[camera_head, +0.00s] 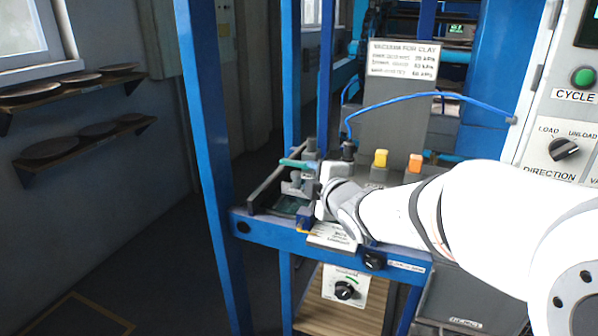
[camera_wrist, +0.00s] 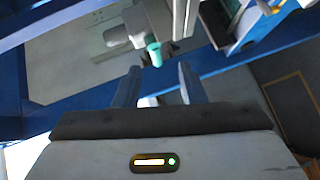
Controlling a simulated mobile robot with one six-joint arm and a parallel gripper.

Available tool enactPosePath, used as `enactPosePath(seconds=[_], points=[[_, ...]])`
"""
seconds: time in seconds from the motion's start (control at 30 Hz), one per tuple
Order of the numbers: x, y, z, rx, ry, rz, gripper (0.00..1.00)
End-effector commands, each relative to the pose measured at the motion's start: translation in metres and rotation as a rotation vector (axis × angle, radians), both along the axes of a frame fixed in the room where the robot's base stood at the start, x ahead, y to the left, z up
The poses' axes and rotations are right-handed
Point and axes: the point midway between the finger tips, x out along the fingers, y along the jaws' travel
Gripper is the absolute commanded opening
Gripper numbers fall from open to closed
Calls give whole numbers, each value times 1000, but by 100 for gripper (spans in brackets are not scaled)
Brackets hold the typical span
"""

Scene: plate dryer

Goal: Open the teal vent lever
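The teal vent lever (camera_head: 297,163) shows in the head view as a short bar at the left end of the blue-framed bench, beside grey fittings. In the wrist view the rounded teal end of the lever (camera_wrist: 154,53) lies just beyond my fingertips, roughly centred between them. My gripper (camera_wrist: 158,72) is open, with its two grey fingers apart. I see no contact between the fingers and the lever. In the head view my white arm comes in from the right, and its wrist hides part of the bench below the lever.
A yellow lever (camera_head: 380,158) and an orange lever (camera_head: 415,162) stand to the right of my wrist. A blue hose (camera_head: 430,94) arches above them. A blue frame post (camera_head: 205,150) rises on the left. A control panel (camera_head: 560,110) stands at the right.

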Motion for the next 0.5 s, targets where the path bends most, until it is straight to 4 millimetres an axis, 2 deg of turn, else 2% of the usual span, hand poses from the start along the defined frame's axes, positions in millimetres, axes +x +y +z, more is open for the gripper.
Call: enactPosePath(seconds=[0.1, 0.23, 0.5], points=[[5, 13, 1, -31, -64, 54, 37], [15, 20, 1, -38, -78, 66, 37], [52, 37, -5, -39, -76, 62, 37]])
